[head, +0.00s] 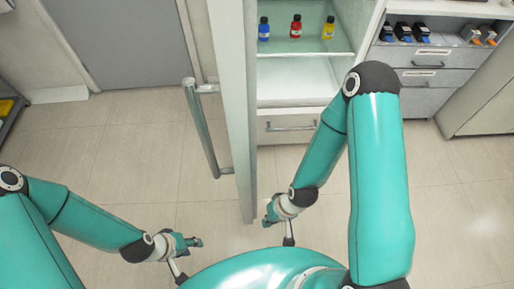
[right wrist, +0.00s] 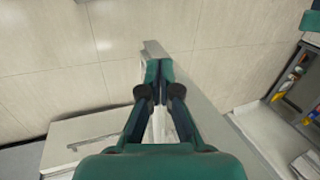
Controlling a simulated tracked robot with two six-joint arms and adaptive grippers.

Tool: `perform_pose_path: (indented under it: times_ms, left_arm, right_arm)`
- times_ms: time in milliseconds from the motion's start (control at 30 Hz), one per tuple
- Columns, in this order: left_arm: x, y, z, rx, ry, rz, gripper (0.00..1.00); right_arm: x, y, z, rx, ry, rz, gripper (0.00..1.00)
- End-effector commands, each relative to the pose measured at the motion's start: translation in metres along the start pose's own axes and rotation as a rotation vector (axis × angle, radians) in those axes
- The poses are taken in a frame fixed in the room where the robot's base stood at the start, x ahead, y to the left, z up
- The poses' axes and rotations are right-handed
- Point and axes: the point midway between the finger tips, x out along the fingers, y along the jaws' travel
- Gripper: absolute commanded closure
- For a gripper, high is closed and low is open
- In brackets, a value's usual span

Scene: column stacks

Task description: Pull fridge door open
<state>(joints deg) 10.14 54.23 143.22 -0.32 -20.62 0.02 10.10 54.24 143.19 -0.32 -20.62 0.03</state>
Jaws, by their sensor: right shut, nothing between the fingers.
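The fridge door (head: 238,110) stands open in the head view, seen nearly edge-on. Its long metal handle (head: 204,130) is on the door's left face. The fridge interior (head: 295,75) shows to the right of the door. My right gripper (head: 268,216) is shut and empty, just right of the door's lower end, on the inner side. In the right wrist view its fingers (right wrist: 158,68) are together in front of the pale door (right wrist: 192,85); I cannot tell whether they touch it. My left gripper (head: 197,242) is below and left of the handle, apart from it; its finger opening is unclear.
Blue (head: 264,29), red (head: 296,27) and yellow (head: 328,28) bottles stand on a fridge shelf. A drawer (head: 287,127) is below. A cabinet (head: 425,78) with drawers stands right of the fridge. The tiled floor (head: 130,150) left of the door is clear.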

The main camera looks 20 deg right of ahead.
Motion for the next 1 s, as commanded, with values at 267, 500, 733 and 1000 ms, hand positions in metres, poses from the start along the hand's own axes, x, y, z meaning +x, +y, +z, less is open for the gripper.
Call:
perform_pose_path:
  times_ms: [267,500,733,1000]
  left_arm:
    - [-0.008,0.003,0.000,0.000,0.001,0.000,0.60]
    - [-0.024,0.009,0.000,0.001,0.001,0.000,0.60]
    - [-0.034,0.013,0.000,0.001,0.001,0.000,0.60]
    - [-0.036,0.013,0.000,0.001,0.001,0.000,0.60]
  right_arm:
    - [-0.047,0.023,-0.033,0.269,-0.003,0.017,1.00]
    - [-0.175,0.024,-0.077,0.959,-0.065,-0.077,1.00]
    - [-0.310,-0.007,-0.088,1.443,-0.217,-0.285,1.00]
    - [-0.359,-0.028,-0.082,1.585,-0.322,-0.374,1.00]
